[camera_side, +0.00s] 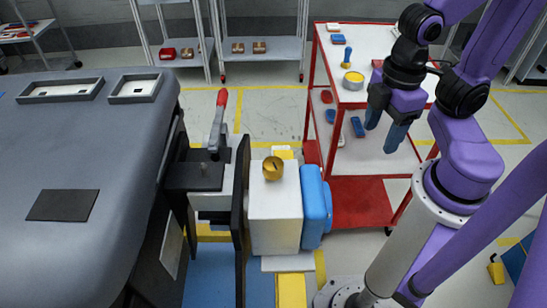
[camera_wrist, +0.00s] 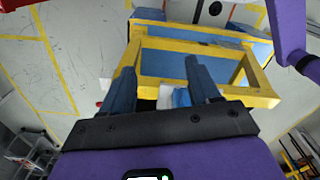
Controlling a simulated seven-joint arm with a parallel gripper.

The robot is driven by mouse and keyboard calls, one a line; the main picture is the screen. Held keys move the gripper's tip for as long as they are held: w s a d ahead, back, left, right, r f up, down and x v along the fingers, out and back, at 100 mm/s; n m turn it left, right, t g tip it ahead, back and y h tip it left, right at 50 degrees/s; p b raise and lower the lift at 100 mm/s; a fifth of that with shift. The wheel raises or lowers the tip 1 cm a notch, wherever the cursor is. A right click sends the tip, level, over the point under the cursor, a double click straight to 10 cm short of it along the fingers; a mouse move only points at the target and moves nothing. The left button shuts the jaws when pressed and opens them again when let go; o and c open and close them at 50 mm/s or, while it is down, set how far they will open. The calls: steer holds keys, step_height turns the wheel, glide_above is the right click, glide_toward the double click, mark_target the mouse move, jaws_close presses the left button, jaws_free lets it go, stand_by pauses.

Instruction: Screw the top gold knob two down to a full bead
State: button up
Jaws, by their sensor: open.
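The gold knob (camera_side: 273,168) sits on top of the white box-shaped module (camera_side: 274,215) in the side view. It is round, with a dark mark on its top. A blue part (camera_side: 315,206) is against the module's right side. My gripper (camera_side: 383,128) is open and empty, up and to the right of the knob and well apart from it. In the wrist view the two blue-grey fingers of my gripper (camera_wrist: 160,82) are spread with nothing held between them. I cannot make out the knob in the wrist view.
A black upright plate (camera_side: 240,215) and a red-handled toggle clamp (camera_side: 219,120) stand left of the module. A grey dashboard panel (camera_side: 85,170) fills the left. A red cart (camera_side: 365,190) stands behind. A yellow frame (camera_wrist: 200,45) shows in the wrist view. Space above the knob is clear.

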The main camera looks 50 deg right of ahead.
stand_by(0.5)
step_height(320, 180, up, 19)
steer(key=n, duration=0.7)
glide_above(273, 163)
step_height(273, 163, down, 17)
steer(key=shift+c, duration=0.2)
steer(key=c, duration=1)
